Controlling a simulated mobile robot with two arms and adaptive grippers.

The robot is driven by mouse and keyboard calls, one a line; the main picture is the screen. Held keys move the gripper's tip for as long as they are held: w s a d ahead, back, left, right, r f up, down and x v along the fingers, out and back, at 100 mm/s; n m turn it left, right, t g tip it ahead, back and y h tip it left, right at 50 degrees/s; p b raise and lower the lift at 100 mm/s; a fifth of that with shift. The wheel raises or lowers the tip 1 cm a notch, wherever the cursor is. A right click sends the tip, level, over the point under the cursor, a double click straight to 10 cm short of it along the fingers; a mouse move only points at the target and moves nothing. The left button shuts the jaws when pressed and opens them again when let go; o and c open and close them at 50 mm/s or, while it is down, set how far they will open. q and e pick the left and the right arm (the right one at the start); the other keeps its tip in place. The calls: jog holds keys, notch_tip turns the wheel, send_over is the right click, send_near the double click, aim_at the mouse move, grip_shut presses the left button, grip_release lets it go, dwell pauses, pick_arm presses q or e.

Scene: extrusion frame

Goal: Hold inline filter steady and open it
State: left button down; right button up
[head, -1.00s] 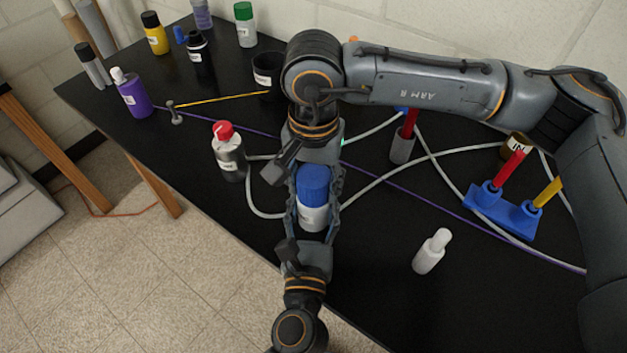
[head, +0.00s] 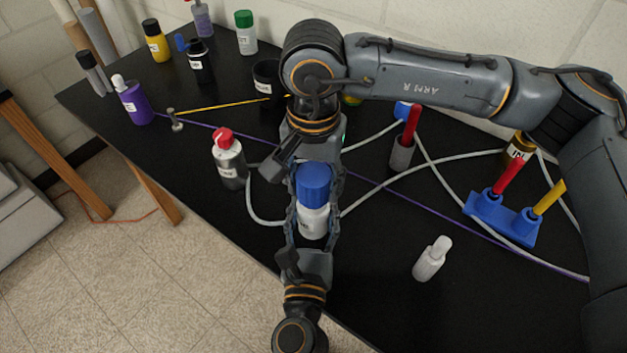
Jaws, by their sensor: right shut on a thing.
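The inline filter has a blue cap (head: 314,184) over a white body (head: 313,221) and stands upright near the table's front edge. Pale hoses run to it from both sides. My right gripper (head: 317,186), coming from the back, is shut on the filter, with its fingers along the sides of the cap. My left gripper (head: 312,226), coming from the front edge, has its fingers on either side of the white body. Whether they press on it cannot be told. The fingers partly hide the filter's sides and hose joints.
A red-capped bottle (head: 229,158) stands close left of the grippers. A blue stand (head: 503,217) with red and yellow handles is further right. Several bottles crowd the back left. The front right of the table (head: 400,310) is clear.

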aim_at(314, 174)
jog(key=shift+r, duration=1.95)
pick_arm(q)
jog(key=shift+c, duration=2.2)
grip_release()
